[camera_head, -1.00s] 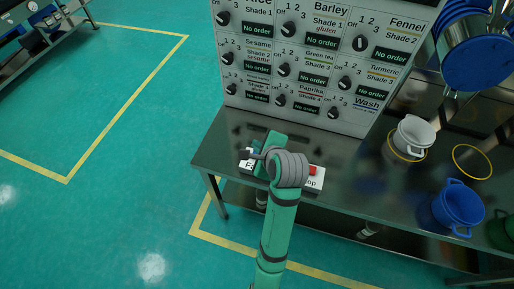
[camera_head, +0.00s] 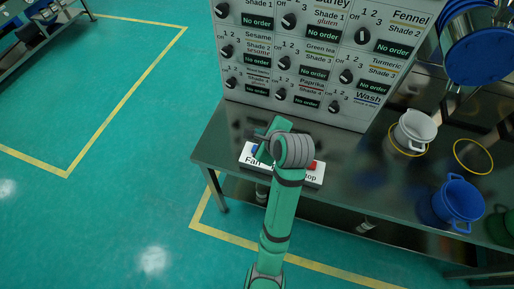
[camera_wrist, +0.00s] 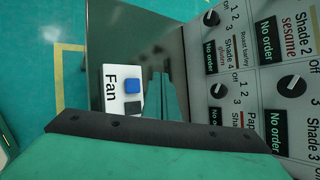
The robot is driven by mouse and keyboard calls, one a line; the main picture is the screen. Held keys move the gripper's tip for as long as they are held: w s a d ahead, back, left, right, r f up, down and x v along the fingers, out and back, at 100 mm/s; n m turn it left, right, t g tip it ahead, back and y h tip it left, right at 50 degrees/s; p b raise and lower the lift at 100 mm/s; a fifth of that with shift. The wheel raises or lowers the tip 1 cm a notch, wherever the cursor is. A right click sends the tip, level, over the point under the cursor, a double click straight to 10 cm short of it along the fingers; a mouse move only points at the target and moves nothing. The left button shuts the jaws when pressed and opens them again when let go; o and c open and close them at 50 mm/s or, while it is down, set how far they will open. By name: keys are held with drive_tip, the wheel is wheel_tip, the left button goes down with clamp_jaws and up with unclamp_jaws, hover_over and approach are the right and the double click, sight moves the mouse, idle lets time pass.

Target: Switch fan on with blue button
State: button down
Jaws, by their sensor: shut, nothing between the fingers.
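The white Fan box (camera_head: 247,161) lies on the steel table, partly covered by my arm in the head view. Its blue button (camera_head: 254,149) shows just left of my wrist. In the wrist view, the blue button (camera_wrist: 132,86) sits on the box beside the word Fan. My gripper (camera_head: 261,137) is shut and empty, close above the box's left part and near the blue button.
A red button (camera_head: 312,165) is on the box's right side, by a partly hidden label. A tall panel of knobs (camera_head: 300,65) stands behind. A white pot (camera_head: 412,130) and a blue pot (camera_head: 459,203) stand to the right. The table's left part is clear.

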sight(255, 145)
drive_tip(key=shift+a+f, duration=0.1)
drive_tip(key=shift+f, duration=3)
drive_tip(key=shift+f, duration=0.1)
drive_tip(key=shift+a+f, duration=0.1)
drive_tip(key=shift+f, duration=0.25)
drive_tip(key=shift+f, duration=0.5)
drive_tip(key=shift+r, duration=0.1)
idle(0.5)
drive_tip(key=shift+r, duration=0.85)
